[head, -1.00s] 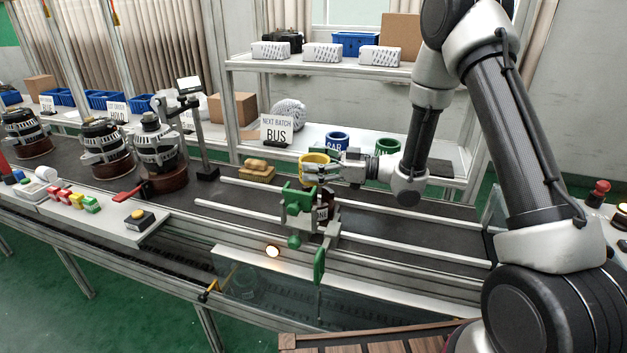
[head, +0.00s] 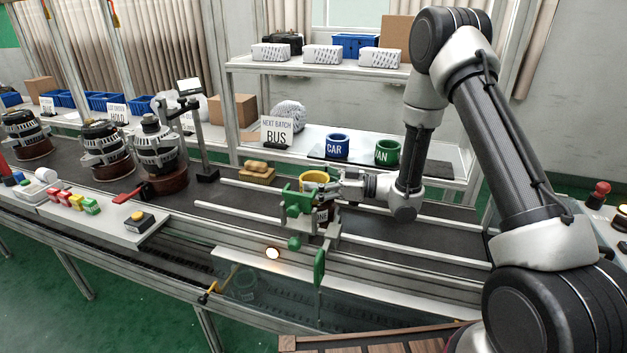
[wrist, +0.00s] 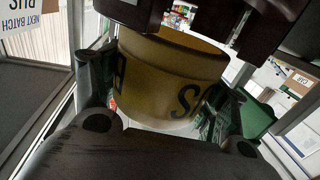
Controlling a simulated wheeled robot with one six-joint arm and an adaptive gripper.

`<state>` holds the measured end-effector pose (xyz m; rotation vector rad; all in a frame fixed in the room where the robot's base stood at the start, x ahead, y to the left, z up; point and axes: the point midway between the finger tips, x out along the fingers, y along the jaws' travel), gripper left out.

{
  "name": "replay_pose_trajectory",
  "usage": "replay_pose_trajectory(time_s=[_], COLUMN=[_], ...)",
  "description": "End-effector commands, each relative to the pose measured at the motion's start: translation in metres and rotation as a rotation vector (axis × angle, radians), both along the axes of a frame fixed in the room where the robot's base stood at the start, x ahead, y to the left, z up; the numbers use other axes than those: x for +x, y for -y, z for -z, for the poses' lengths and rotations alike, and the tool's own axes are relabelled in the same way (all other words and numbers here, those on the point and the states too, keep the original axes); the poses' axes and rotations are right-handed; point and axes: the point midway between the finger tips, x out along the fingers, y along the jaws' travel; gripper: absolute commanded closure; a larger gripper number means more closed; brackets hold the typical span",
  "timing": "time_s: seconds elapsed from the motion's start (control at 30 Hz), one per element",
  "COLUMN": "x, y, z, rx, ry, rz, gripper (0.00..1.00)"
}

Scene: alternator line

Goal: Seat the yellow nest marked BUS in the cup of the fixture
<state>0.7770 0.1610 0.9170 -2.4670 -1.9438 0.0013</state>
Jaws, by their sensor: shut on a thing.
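The yellow nest (head: 314,176) is a short open ring at the fixture in the head view. My gripper (head: 335,187) is shut on it from the right. In the wrist view the nest (wrist: 165,72) fills the space between my two fingers (wrist: 160,100), with part of its dark lettering showing. The fixture (head: 296,203) has green clamp parts and stands on the line, directly below and around the nest. The cup is mostly hidden by the green parts and the nest, so I cannot tell whether the nest touches it.
A blue CAR nest (head: 336,147) and a green VAN nest (head: 387,152) stand on the shelf behind. A NEXT BATCH BUS sign (head: 277,132) is left of them. Rails (head: 405,243) run along the line, with free belt to the right.

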Motion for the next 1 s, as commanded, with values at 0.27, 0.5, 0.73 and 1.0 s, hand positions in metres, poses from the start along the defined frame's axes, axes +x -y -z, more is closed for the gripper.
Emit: replay_pose_trajectory(time_s=[0.27,0.5,0.73,1.0], x=[0.000,0.000,-0.002,-0.017], y=[0.000,0.000,0.016,0.078], z=[0.000,-0.001,-0.013,-0.013], rx=[0.000,0.000,-0.001,0.000], ry=[0.001,0.001,0.000,0.000], rz=[0.000,0.000,0.005,0.006], gripper=[0.05,0.05,0.05,0.05])
